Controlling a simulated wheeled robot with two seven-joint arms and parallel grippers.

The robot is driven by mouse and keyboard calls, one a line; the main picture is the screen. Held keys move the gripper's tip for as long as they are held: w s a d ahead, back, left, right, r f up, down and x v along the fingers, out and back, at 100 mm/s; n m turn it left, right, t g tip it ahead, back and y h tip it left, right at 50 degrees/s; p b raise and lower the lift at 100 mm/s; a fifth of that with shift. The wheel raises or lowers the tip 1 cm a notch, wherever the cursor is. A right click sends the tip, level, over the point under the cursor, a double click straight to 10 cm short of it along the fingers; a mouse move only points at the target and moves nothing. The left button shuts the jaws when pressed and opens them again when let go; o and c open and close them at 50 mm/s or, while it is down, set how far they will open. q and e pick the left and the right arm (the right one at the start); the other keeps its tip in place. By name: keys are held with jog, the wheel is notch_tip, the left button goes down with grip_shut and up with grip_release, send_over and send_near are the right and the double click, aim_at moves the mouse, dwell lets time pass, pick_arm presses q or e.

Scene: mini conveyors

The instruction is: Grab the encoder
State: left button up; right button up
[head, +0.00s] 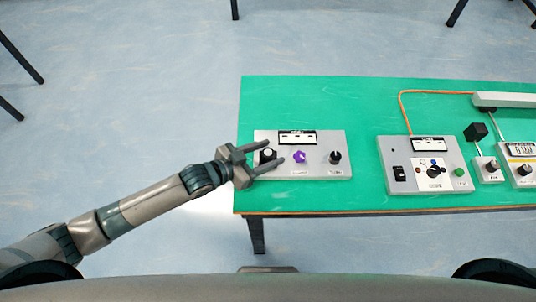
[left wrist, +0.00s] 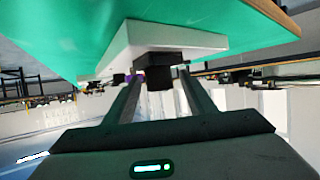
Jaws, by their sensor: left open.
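A light grey control box (head: 318,170) on the green table carries a black knob with a pale top (head: 267,155), a purple knob (head: 299,157) and another black knob (head: 335,157). Their labels are too small to read, so I cannot tell which is the encoder. My left gripper (head: 276,152) is open, its fingers on either side of the left black knob. In the left wrist view, the dark knob (left wrist: 158,60) shows between and beyond the spread fingers (left wrist: 160,78), with a gap visible; a bit of purple shows behind it. My right gripper is out of view.
The green table (head: 370,110) has a second control box (head: 428,200) with a switch and knobs to the right, two smaller knob boxes (head: 489,172) (head: 520,172) beyond it, and an orange cable (head: 402,105). Bare table separates the two larger boxes.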

pick_arm(q)
jog(key=c, duration=1.2)
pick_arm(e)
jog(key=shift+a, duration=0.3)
pick_arm(q)
jog(key=shift+r, duration=0.15)
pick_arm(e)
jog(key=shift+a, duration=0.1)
